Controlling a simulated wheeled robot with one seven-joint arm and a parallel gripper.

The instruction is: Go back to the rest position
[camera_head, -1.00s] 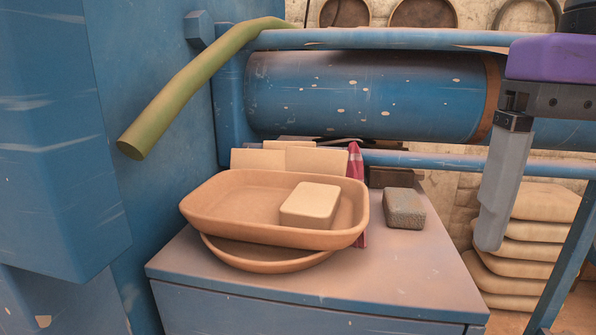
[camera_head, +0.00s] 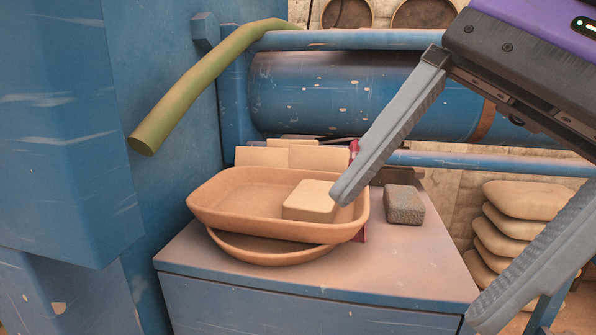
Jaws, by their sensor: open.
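My gripper (camera_head: 408,258) comes in from the upper right, close to the camera. Its two grey fingers are wide apart, one tip in front of the tray's right side in the picture and the other at the lower right. A tan rectangular tray (camera_head: 225,201) sits tilted on a round clay dish (camera_head: 262,250). A pale block (camera_head: 311,201) lies in the tray, its right edge by the near finger's tip. I cannot tell whether the finger touches anything.
The dishes stand on a blue cabinet (camera_head: 400,270), with a grey block (camera_head: 404,205) at its back right. Pale boards (camera_head: 319,158) stand behind the tray. A blue cylinder (camera_head: 330,95) and a green pipe (camera_head: 185,95) are above. Stacked sacks (camera_head: 505,222) stand at right.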

